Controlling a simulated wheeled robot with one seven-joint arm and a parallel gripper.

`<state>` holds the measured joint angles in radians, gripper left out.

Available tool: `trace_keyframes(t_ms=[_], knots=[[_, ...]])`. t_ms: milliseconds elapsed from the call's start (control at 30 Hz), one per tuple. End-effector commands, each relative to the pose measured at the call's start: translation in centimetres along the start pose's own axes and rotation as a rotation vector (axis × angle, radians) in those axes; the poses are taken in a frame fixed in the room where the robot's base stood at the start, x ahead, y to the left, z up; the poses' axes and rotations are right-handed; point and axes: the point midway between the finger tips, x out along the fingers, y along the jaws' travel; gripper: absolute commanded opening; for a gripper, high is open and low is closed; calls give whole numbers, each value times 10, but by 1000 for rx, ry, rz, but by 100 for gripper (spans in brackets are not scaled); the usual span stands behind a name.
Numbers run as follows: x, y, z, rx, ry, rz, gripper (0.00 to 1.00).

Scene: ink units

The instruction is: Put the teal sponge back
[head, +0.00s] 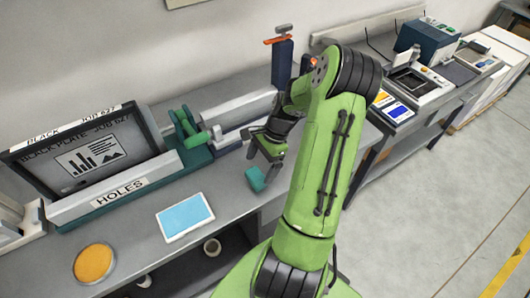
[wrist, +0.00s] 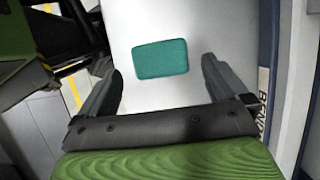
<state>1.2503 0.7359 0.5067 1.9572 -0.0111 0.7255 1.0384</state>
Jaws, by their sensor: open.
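The teal sponge (head: 256,179) is a small block near the front edge of the grey bench (head: 228,184), just below my gripper (head: 263,152). In the wrist view, the sponge (wrist: 160,58) lies flat on a pale surface (wrist: 205,25), slightly tilted in the picture. The two dark fingers of my gripper (wrist: 160,72) are spread to the left and right of it, apart from it. My gripper is open and empty. In the head view my arm hides part of the bench to the right.
A blue-screened tablet (head: 185,217) and an orange round dish (head: 94,263) lie on the bench to the left. Behind stand a framed black plate (head: 85,155), a "HOLES" rail (head: 118,190) and a green clamp-like device (head: 187,130). Machines (head: 425,45) stand at the far right.

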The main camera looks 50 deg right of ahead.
Motion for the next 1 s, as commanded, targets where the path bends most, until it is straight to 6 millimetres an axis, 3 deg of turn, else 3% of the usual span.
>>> trace_keyframes(t_ms=[33, 200, 367, 433, 567, 667, 800, 900, 1000], knots=[[-18, 0, 0, 2, 6, -5, 100], [-56, -1, 0, 0, 3, -3, 100], [-71, 0, 3, -13, 8, 3, 100], [-78, -1, 18, -87, 46, 18, 100], [-101, 4, 82, -412, 203, 69, 100], [-120, 22, 136, -709, 327, 94, 100], [-141, 62, 201, -1115, 467, 83, 100], [-151, 98, 233, -1400, 541, 42, 100], [-155, 132, 251, -1649, 585, -15, 100]])
